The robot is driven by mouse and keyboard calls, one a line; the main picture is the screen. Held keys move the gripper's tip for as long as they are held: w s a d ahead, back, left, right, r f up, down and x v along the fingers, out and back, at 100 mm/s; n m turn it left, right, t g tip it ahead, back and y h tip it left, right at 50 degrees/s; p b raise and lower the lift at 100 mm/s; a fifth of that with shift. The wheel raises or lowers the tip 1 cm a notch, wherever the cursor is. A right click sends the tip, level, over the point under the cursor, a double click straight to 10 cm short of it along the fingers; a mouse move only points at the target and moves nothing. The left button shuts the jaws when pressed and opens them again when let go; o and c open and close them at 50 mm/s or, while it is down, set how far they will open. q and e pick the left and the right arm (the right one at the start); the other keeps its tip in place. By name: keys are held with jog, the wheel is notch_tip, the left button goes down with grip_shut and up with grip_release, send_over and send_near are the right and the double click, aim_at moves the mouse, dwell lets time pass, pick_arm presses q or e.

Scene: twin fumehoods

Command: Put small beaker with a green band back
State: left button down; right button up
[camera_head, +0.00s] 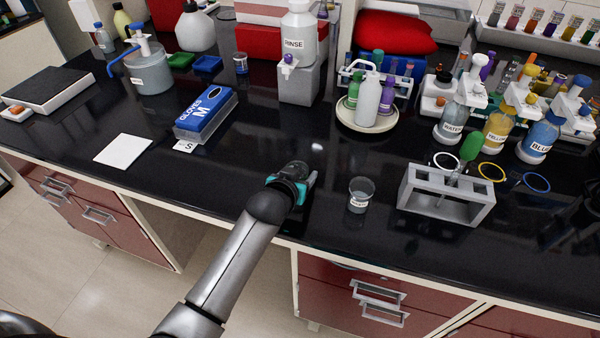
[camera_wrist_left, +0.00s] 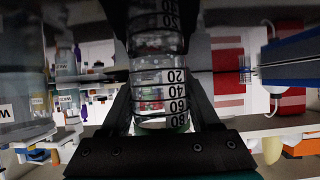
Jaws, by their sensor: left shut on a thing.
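My left gripper (camera_head: 300,186) is low over the front of the black bench, left of a clear beaker. In the left wrist view, a clear graduated beaker (camera_wrist_left: 158,52) with black numbers is between its two fingers (camera_wrist_left: 160,100), which are shut on it. A thin green band (camera_wrist_left: 152,128) shows at the beaker's end near the gripper's body. In the head view the gripper mostly hides this held beaker. The other clear beaker (camera_head: 361,196), with a white label, stands upright on the bench just right of the gripper, apart from it. My right gripper is not in view.
A grey rack (camera_head: 446,204) stands right of the labelled beaker. A blue glove box (camera_head: 206,115) and white pad (camera_head: 123,150) lie left. Bare bench surrounds the gripper.

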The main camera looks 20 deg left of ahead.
pick_arm(q)
jog(key=shift+c, duration=0.7)
grip_release()
jog(key=shift+s+r, duration=0.2)
jog(key=shift+r, duration=0.05)
jog(key=p+v, duration=0.2)
jog(key=v, duration=0.8)
jog(key=shift+s+p, duration=0.1)
jog(key=shift+p, duration=0.3)
jog(key=shift+s+r, duration=0.4)
jog(key=shift+s, duration=0.25)
